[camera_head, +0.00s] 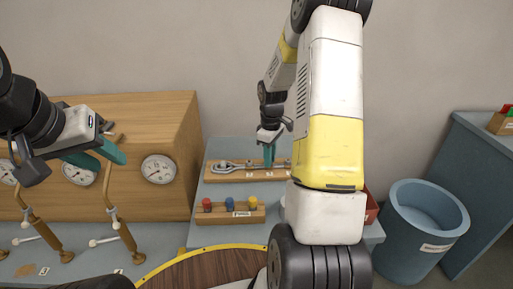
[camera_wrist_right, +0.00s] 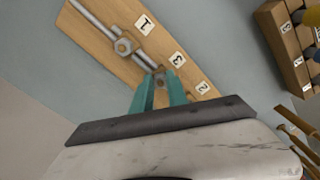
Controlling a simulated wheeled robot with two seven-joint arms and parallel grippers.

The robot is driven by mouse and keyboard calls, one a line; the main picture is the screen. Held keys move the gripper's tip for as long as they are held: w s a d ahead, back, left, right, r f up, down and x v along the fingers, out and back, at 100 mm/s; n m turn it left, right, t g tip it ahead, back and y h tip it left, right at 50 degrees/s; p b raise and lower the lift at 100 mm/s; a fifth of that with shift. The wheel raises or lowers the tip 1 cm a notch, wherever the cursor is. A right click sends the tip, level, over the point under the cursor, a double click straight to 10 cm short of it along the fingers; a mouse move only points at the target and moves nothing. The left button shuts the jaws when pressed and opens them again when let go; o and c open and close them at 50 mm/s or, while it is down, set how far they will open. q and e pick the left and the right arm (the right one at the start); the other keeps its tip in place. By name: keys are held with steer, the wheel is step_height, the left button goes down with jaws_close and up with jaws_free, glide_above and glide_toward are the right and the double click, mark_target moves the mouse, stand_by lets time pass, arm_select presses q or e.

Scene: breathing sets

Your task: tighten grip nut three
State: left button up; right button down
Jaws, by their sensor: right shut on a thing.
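A wooden board with a metal rod and hex nuts (camera_head: 250,168) lies on the grey-blue table. In the right wrist view the board (camera_wrist_right: 88,36) carries labels 1, 3 and 2. My right gripper (camera_head: 268,150) points down at the board. In the right wrist view its teal fingers (camera_wrist_right: 160,90) are shut on the nut beside label 3, grip nut three (camera_wrist_right: 159,77), which they partly hide. Another nut (camera_wrist_right: 124,46) sits near label 1, clear of the fingers. My left gripper (camera_head: 100,157) is open and empty before the wooden gauge cabinet.
The wooden cabinet (camera_head: 165,125) with round gauges (camera_head: 158,169) stands at the left. A small rack with red, blue and yellow knobs (camera_head: 230,212) stands in front of the board. A blue bin (camera_head: 420,235) is at the right. My right arm hides part of the table.

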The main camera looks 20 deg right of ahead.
steer(key=m, duration=0.5)
steer(key=shift+a+m, duration=0.15)
steer(key=shift+m, duration=0.15)
steer(key=m, duration=1)
steer(key=shift+m, duration=0.4)
steer(key=m, duration=0.5)
steer(key=shift+w+a, duration=0.1)
steer(key=shift+m, duration=0.3)
steer(key=c, duration=1.3)
jaws_free()
steer(key=shift+r, duration=0.15)
